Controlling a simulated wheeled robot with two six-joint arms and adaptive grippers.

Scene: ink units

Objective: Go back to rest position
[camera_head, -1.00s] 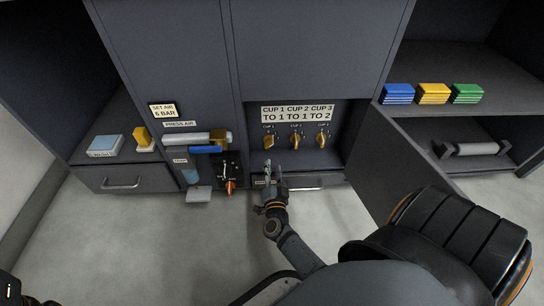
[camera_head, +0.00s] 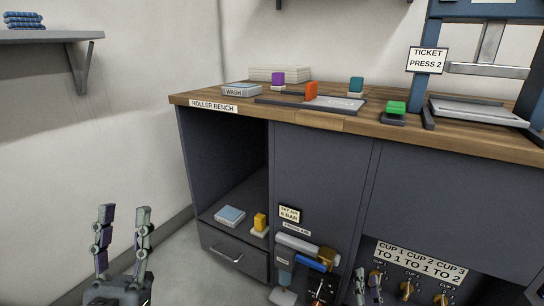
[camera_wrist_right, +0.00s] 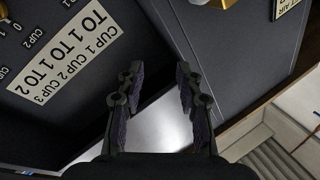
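My left gripper (camera_head: 124,210) points upward at the lower left of the head view. Its two fingers stand apart with nothing between them. My right gripper (camera_head: 367,277) shows partly at the bottom edge of the head view, in front of the cabinet near the cup panel (camera_head: 411,262). In the right wrist view its fingers (camera_wrist_right: 158,72) are spread and empty. The cup label (camera_wrist_right: 68,48) is to the left there, and the grippers touch nothing that I can see.
The wooden roller bench (camera_head: 300,120) bears a wash pad (camera_head: 241,90), coloured blocks and a ticket press (camera_head: 480,108). A drawer (camera_head: 232,255) and a blue-handled valve (camera_head: 310,262) sit low on the cabinet. A wall shelf (camera_head: 50,37) is at the upper left. The floor near my left gripper is clear.

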